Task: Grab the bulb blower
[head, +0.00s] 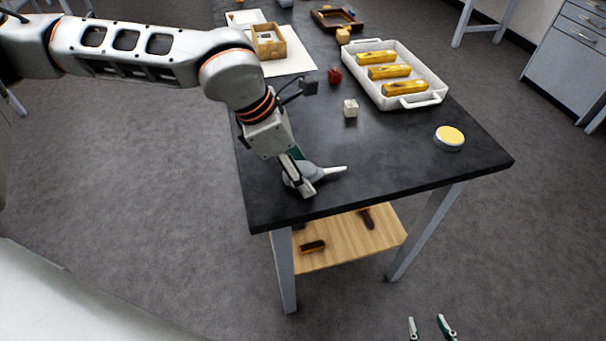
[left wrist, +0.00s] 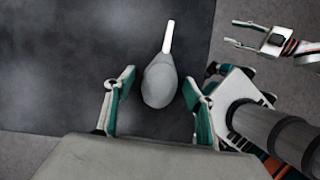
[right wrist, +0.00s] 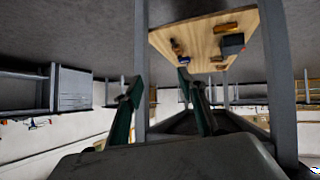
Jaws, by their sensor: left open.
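The bulb blower (head: 318,174) is a grey bulb with a white nozzle, lying near the front left corner of the black table (head: 400,160). In the head view its nozzle points right and my left gripper (head: 300,174) partly hides the bulb. In the left wrist view the blower (left wrist: 160,82) lies between the fingers of my left gripper (left wrist: 157,88), with its nozzle pointing away. These fingers are open, with a gap on each side of the bulb. My right gripper (head: 427,321) is open and empty, low in front of the table. It also shows in the left wrist view (left wrist: 240,33).
A yellow-topped round tin (head: 449,138), a whitish cube (head: 350,108) and a red block (head: 335,76) stand on the table. Behind are a white tray (head: 438,74) with yellow bars and a wooden box (head: 268,42). A wooden shelf (head: 350,236) holding brushes lies below the tabletop.

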